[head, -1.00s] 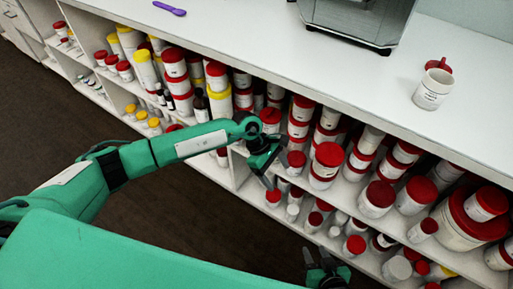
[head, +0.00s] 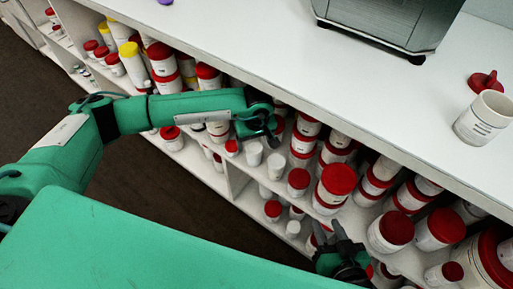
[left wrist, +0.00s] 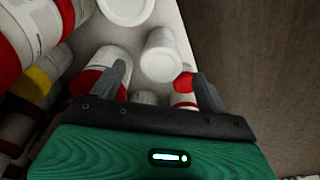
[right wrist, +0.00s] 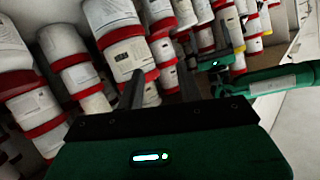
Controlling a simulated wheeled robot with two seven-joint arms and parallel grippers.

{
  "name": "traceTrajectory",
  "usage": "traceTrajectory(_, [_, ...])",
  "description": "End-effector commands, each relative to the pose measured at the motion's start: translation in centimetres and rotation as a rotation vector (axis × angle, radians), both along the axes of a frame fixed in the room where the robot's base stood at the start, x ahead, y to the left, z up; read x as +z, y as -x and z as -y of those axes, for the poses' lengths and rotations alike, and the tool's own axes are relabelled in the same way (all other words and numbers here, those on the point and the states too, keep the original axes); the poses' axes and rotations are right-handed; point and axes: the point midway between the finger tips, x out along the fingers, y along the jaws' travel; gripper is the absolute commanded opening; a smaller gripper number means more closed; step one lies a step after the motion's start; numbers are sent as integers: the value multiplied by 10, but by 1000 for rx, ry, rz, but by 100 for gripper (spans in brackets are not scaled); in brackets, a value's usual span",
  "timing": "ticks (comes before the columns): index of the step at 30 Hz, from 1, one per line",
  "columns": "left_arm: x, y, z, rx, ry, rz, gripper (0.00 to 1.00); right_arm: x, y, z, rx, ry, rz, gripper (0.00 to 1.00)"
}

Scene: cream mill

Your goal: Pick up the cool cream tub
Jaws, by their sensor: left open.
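I cannot read any label well enough to tell which tub is the cool cream one. My left gripper (head: 268,140) is open and empty at the shelf opening, beside two white tubs, one nearer (head: 254,154) and one to its right (head: 276,166). In the left wrist view the open fingers (left wrist: 162,82) point toward a white tub (left wrist: 162,55), which stands beyond the tips. My right gripper (head: 327,238) is open and empty in front of the shelves, below a large red-lidded tub (head: 337,180). In the right wrist view its fingers (right wrist: 162,80) point at red-and-white tubs.
The shelves below the white counter (head: 290,65) are crowded with red-lidded tubs and some yellow-lidded ones (head: 131,50). The dark floor in front is clear.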

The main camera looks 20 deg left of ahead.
Motion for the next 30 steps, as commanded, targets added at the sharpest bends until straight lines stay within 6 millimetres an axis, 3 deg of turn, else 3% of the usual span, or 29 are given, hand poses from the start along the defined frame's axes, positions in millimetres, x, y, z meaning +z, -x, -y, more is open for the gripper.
traceTrajectory(7, [-33,-3,-4,2,0,-3,77,1,0,-7,-1,-41,62,36])
traceTrajectory(12, [-56,-7,-6,3,1,-3,77,19,-12,-5,-20,-70,163,36])
traceTrajectory(22, [-62,-8,-6,2,3,0,77,27,-16,-3,-29,-79,203,36])
traceTrajectory(30, [-62,-8,-6,2,2,-1,27,27,-16,-3,-29,-79,202,36])
